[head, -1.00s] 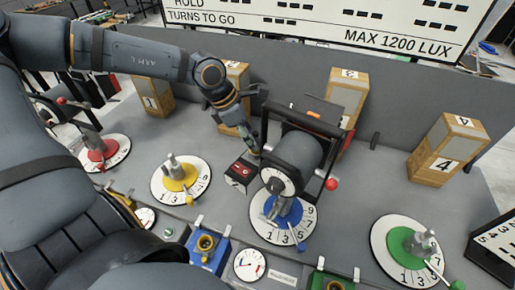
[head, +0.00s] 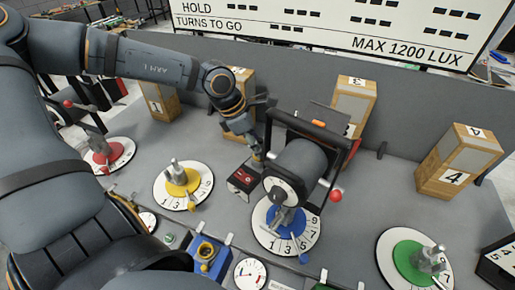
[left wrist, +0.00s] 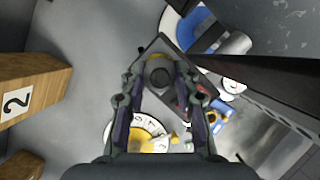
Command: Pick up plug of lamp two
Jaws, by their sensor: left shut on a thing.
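My left gripper (head: 257,160) reaches down to a small black box with a red panel (head: 241,180) on the grey table. In the left wrist view the fingers (left wrist: 160,82) are closed around a round dark plug with a yellowish rim (left wrist: 160,72), over the same dark box. It cannot be told whether the plug is still seated in the box. The plug is hidden in the head view. A dark drum lamp (head: 297,172) in a black yoke stands over the blue dial (head: 283,224), just right of the gripper. My right gripper is not in view.
The yellow dial (head: 182,186) is left of the box, the red dial (head: 108,155) farther left, the green dial (head: 413,262) to the right. Numbered wooden crates, such as crate 4 (head: 458,160), line the back. The lamp's yoke and red knob (head: 335,196) crowd the gripper.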

